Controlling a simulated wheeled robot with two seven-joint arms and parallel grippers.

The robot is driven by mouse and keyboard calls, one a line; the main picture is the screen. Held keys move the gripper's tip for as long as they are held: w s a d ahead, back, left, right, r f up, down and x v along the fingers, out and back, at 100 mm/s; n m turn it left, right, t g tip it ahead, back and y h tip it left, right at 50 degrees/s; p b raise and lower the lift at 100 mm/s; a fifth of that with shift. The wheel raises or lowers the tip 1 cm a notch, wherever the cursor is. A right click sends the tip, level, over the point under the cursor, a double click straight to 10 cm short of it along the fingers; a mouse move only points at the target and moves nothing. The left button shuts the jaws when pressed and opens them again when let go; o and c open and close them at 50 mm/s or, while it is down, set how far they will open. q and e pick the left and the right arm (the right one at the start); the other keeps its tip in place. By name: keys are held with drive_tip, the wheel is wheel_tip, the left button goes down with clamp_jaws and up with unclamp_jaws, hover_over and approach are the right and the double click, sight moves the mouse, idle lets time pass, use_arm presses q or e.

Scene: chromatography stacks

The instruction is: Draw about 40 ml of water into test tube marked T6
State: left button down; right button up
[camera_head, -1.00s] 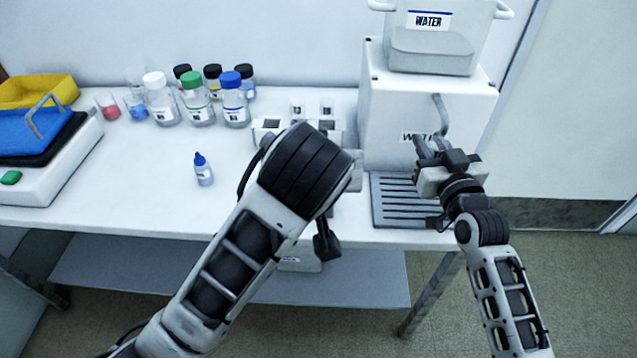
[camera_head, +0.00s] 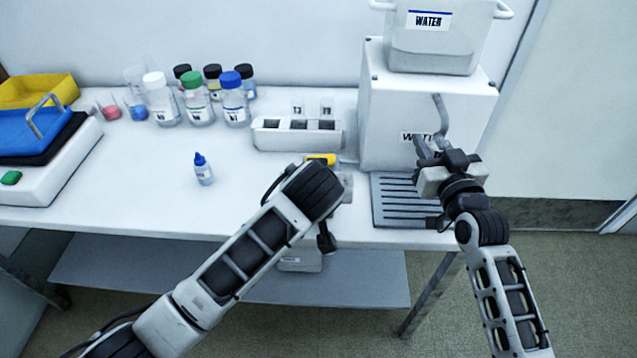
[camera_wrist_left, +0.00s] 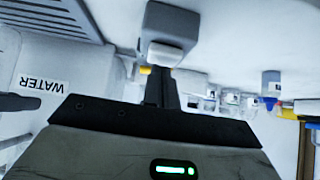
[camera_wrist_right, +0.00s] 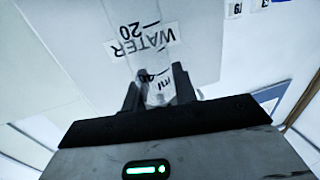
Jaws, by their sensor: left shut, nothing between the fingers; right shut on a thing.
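My right gripper (camera_head: 428,150) is at the front of the white water dispenser (camera_head: 402,92), by its grey curved spout (camera_head: 440,112). In the right wrist view it is shut on a clear test tube (camera_wrist_right: 155,88) with 20 and 40 ml marks. I cannot read a T6 mark on the tube or tell whether water is in it. My left gripper (camera_wrist_left: 160,92) is shut and empty in the left wrist view; in the head view its arm mostly hides it. A white rack (camera_head: 270,138) with dark slots and small label cards stands left of the dispenser.
A clear tank labelled WATER (camera_head: 432,58) sits on the dispenser. A grey slotted drip tray (camera_head: 392,205) lies below the spout. A yellow thing (camera_head: 322,158) is partly hidden by my left arm. Several capped bottles (camera_head: 200,105) and a small dropper bottle (camera_head: 203,172) stand left.

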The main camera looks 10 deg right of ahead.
use_arm(q)
drive_tip(key=shift+f, duration=0.15)
drive_tip(key=shift+f, duration=0.65)
drive_tip(key=shift+s+f, duration=0.15)
drive_tip(key=shift+f, duration=0.25)
use_arm(e)
drive_tip(key=shift+s+r, duration=0.1)
use_arm(q)
drive_tip(key=shift+a+f, duration=0.1)
drive_tip(key=shift+f, duration=0.25)
idle(0.3)
idle(1.5)
drive_tip(key=shift+r, duration=0.55)
wheel_tip(320, 180, up, 4)
drive_tip(key=shift+f, duration=0.2)
drive_tip(key=v, duration=1)
drive_tip(key=shift+r, duration=0.4)
